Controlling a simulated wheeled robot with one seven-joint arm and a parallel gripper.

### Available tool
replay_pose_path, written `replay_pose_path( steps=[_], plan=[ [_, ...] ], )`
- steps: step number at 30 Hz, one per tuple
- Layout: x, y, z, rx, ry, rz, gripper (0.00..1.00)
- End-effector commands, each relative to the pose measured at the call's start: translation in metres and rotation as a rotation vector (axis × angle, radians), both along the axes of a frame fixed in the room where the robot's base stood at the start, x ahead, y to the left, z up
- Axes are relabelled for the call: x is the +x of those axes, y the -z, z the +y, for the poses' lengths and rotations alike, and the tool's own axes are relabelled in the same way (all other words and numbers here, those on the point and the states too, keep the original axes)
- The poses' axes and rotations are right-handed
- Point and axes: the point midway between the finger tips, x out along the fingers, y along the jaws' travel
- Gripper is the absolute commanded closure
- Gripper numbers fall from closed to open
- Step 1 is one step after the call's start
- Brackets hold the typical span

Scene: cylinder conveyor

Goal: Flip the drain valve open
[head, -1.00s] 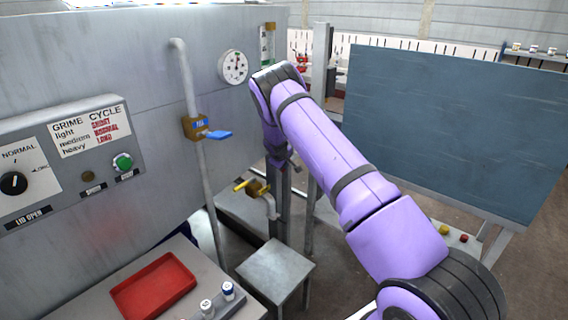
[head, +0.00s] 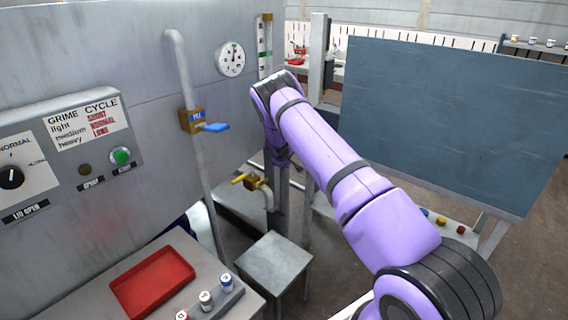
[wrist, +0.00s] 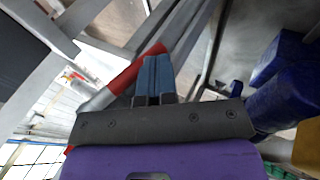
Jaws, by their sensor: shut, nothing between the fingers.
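The valve with a yellow handle (head: 239,180) and a brass body (head: 257,184) sits low on the grey machine wall, with a short pipe bending down from it; I take it for the drain valve. Its handle sticks out to the left, roughly level. My gripper is mostly hidden by my purple arm in the head view, close to the right of that valve. In the wrist view my gripper (wrist: 153,78) is shut and empty, its blue fingertips together. The yellow handle cannot be made out clearly there.
A blue-handled valve (head: 212,127) is on the upright pipe above. A grey stand (head: 275,262) stands below the brass valve. A red tray (head: 152,284) lies on the bench. In the wrist view a red-sleeved bar (wrist: 136,70) lies behind the fingertips and a blue object (wrist: 285,95) is right.

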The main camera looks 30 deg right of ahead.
Motion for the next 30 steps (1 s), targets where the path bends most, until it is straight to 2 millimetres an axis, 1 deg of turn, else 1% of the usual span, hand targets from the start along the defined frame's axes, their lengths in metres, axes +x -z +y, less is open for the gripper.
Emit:
replay_pose_path(
  steps=[2,8,21,30],
  plan=[
    [0.001,0.004,0.002,-0.035,-0.006,-0.007,1.00],
    [0.002,0.008,-0.003,-0.112,-0.005,-0.036,1.00],
    [0.007,0.014,-0.017,-0.105,-0.002,-0.037,1.00],
    [0.009,0.016,-0.021,-0.104,-0.002,-0.037,1.00]
  ],
)
